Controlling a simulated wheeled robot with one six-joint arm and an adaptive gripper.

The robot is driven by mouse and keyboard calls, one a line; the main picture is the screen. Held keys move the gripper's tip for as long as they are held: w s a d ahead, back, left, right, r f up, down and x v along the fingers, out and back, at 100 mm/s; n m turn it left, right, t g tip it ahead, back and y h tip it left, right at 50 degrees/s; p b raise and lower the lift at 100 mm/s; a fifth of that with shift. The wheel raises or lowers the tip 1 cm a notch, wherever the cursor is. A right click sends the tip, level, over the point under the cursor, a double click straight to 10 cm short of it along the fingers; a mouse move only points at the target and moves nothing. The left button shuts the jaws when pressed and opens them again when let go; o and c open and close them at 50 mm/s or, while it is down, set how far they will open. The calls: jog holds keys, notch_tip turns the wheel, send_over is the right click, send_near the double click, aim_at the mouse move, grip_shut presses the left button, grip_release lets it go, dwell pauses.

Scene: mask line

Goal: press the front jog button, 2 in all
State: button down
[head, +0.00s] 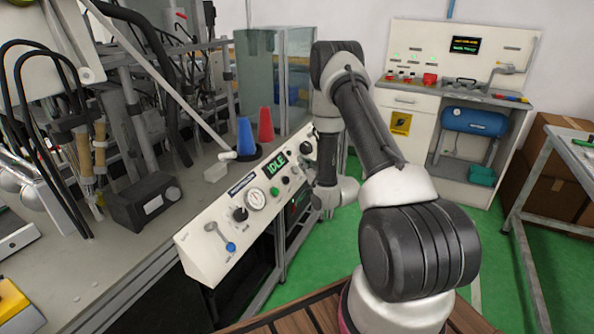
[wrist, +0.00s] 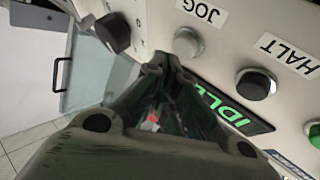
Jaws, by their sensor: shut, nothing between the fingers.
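The jog button (wrist: 187,43) is a round grey button under the label JOG on the white control panel (head: 210,253). In the wrist view my gripper (wrist: 162,66) is shut and empty, its fingertips just below and left of the button in the picture. I cannot tell for sure whether they touch it; a small gap seems to show. I cannot clearly make out the jog button there.
Beside the jog button are a black HALT button (wrist: 256,83) and a black knob (wrist: 113,33). The green display (head: 276,164) reads IDLE. The panel also has a gauge (head: 256,200). Blue (head: 246,138) and red (head: 265,125) cones stand behind it. Green floor lies open to the right.

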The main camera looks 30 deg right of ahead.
jog(key=s+d+r, duration=0.2)
jog(key=s+r, duration=0.1)
jog(key=shift+d+r, duration=0.1)
jog(key=shift+d, duration=0.05)
dwell(0.5)
dwell(0.6)
